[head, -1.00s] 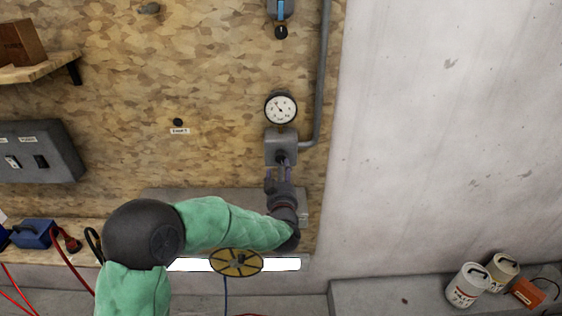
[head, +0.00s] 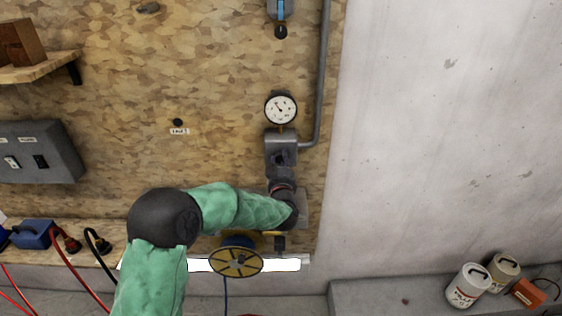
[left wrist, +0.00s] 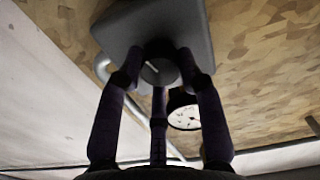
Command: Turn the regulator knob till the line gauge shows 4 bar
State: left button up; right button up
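The regulator (head: 273,146) is a grey box on the chipboard wall, with a dark round knob (head: 281,158) on its front. The white round line gauge (head: 280,108) sits just above it; its needle points up-left, and its numbers are too small to read. In the left wrist view, the knob (left wrist: 160,72) bears a pale mark, and the gauge (left wrist: 184,117) shows beyond the fingers. My left gripper (left wrist: 158,66) has its three dark fingers spread around the knob; I cannot tell whether they touch it. In the head view its fingers are mostly hidden. My right gripper is out of view.
A grey pipe (head: 323,80) runs up beside the gauge. A blue-handled valve (head: 281,12) is above. A yellow-faced reel (head: 236,262) hangs below my left forearm. A grey switch box (head: 38,152) is at left. The concrete wall at right is bare.

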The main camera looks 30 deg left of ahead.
pick_arm(q)
jog(key=shift+r, duration=0.2)
jog(key=shift+c, duration=0.2)
jog(key=shift+r+m+p, duration=0.1)
jog(key=shift+m+p, duration=0.55)
jog(key=shift+m, duration=1.15)
jog(key=o, duration=1.1)
jog(key=shift+w, duration=0.1)
jog(key=shift+o, duration=0.2)
jog(key=shift+s+d, duration=0.2)
jog(key=shift+s, duration=0.1)
jog(key=v, duration=1.1)
jog(key=shift+s+d+f, duration=0.15)
jog(key=shift+f, duration=0.1)
